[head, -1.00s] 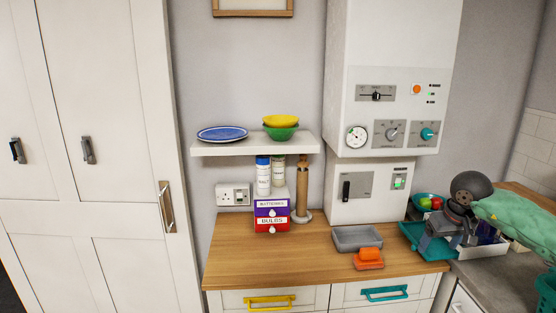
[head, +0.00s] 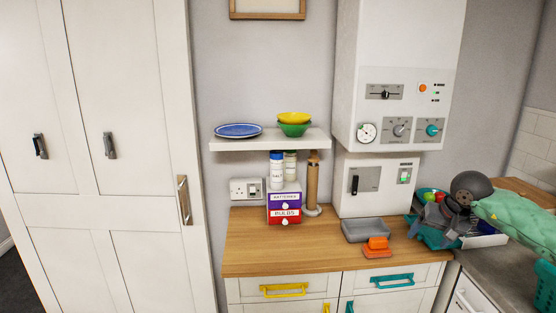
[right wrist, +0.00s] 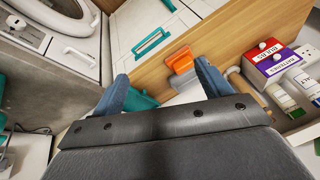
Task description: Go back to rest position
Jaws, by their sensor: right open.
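My right gripper (head: 447,214) is at the right side of the head view, above the teal tray (head: 428,237) near the right end of the wooden counter. Its arm wears a green sleeve and comes in from the right. In the right wrist view the two blue fingers of the right gripper (right wrist: 160,85) stand wide apart with nothing between them close up. An orange block (head: 378,243) on the counter shows beyond the fingers. My left gripper is not in the head view.
A grey tray (head: 362,232) sits behind the orange block. Purple and red boxes (head: 285,207) stand on the wooden counter (head: 260,250) below a shelf (head: 225,145) with bowls and a blue plate (head: 238,130). The counter's left front is clear. A white boiler (head: 395,80) hangs above.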

